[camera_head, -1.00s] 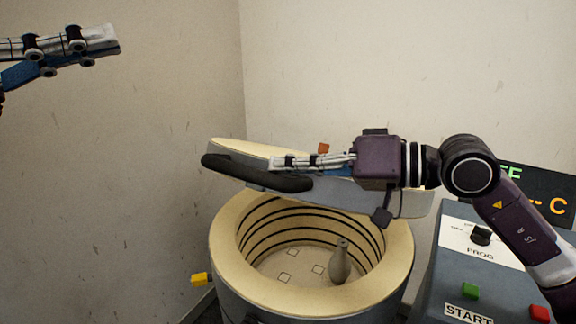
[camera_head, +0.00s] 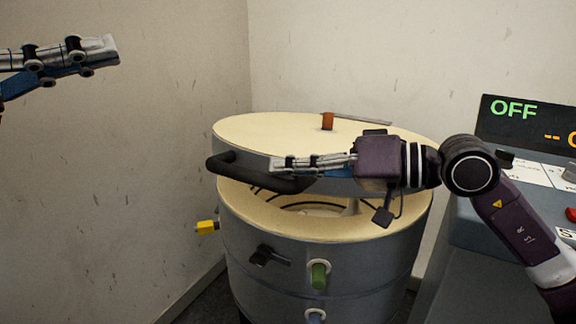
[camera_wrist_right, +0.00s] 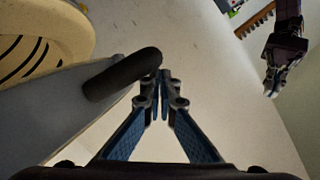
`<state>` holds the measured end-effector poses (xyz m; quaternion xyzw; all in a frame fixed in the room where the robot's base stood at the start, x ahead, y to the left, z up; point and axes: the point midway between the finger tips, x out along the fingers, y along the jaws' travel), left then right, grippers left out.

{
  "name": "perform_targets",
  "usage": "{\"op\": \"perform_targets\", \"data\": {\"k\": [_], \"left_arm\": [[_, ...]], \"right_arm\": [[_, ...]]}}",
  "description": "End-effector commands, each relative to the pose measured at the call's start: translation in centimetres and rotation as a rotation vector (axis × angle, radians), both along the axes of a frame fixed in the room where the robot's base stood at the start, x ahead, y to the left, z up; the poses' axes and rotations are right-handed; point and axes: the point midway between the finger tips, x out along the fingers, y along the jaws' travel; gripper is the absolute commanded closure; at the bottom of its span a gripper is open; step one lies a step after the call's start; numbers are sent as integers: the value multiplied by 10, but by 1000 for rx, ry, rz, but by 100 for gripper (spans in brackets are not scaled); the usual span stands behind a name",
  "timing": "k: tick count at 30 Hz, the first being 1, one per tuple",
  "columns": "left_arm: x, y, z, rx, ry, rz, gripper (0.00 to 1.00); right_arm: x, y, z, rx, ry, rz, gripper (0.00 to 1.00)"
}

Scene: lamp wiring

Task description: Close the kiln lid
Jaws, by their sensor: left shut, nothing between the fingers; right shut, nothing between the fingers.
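The kiln (camera_head: 310,255) is a grey round drum with a cream rim. Its lid (camera_head: 270,133) is tilted low over the opening, with a gap at the front through which the inside shows. A black handle (camera_head: 228,172) is on the lid's front edge. My right gripper (camera_head: 280,163) is shut and empty, at the handle and in front of the lid's side. In the right wrist view, the shut fingertips (camera_wrist_right: 160,78) are beside the end of the handle (camera_wrist_right: 120,78). I cannot tell if they touch. My left gripper (camera_head: 112,50) is shut and empty, high at the left.
A control box with a display reading OFF (camera_head: 513,108) stands at the right. A yellow knob (camera_head: 207,227), a black latch (camera_head: 268,256) and a green plug (camera_head: 318,275) stick out from the kiln. An orange-brown knob (camera_head: 327,121) is on the lid. Walls are close behind and left.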

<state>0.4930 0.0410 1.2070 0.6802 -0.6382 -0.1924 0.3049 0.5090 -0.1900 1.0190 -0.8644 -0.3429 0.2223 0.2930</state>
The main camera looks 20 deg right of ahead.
Motion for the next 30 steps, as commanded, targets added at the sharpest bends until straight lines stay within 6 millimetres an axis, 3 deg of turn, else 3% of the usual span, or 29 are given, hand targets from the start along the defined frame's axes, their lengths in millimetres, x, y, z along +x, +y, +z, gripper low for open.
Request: {"op": "perform_targets", "data": {"k": [1, 3, 15, 21, 30], "left_arm": [[0, 0, -21, 0, 0, 0, 100], [0, 0, -34, 0, 0, 0, 100], [0, 0, -99, 0, 0, 0, 100], [0, 0, -118, 0, 0, 0, 100], [0, 0, -130, 0, 0, 0, 100]], "right_arm": [[-2, 2, -21, -1, 3, 2, 100], [-3, 4, -34, -1, 2, 2, 100], [-6, 7, -98, 0, 2, 1, 100], [-6, 7, -117, -1, 1, 1, 100], [-7, 9, -134, -5, 15, 7, 100]]}}
